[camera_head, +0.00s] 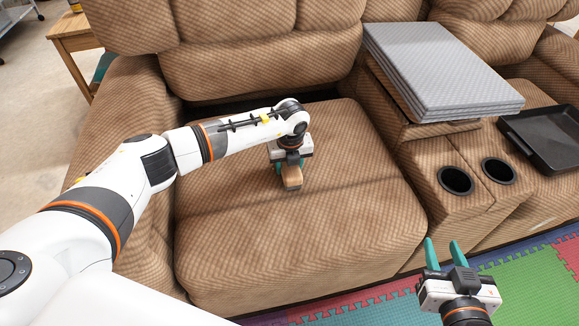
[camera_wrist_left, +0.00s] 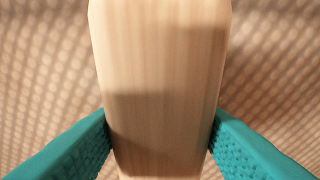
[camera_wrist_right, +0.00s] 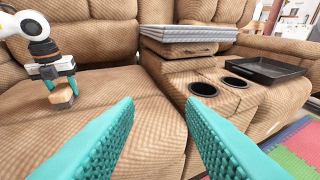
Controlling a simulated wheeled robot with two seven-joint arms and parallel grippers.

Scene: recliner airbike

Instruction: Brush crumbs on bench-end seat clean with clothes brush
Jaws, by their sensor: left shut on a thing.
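The clothes brush (camera_head: 292,182) has a pale wooden back and is held low at the brown bench-end seat (camera_head: 350,225). My left gripper (camera_head: 290,170) points down and is shut on the brush, with a teal finger on each side of the wood in the left wrist view (camera_wrist_left: 160,120). The brush also shows at the left of the right wrist view (camera_wrist_right: 61,97). Its bristles are hidden, and I cannot tell if they touch the cushion. No crumbs can be made out on the seat. My right gripper (camera_head: 442,252) is open and empty in front of the console.
A console with two cup holders (camera_head: 455,180) stands right of the seat. Grey folded boards (camera_head: 440,65) lie on its rear part, and a black tray (camera_head: 550,138) sits to the right. Colored foam mats (camera_head: 535,285) cover the floor in front. The seat's front is clear.

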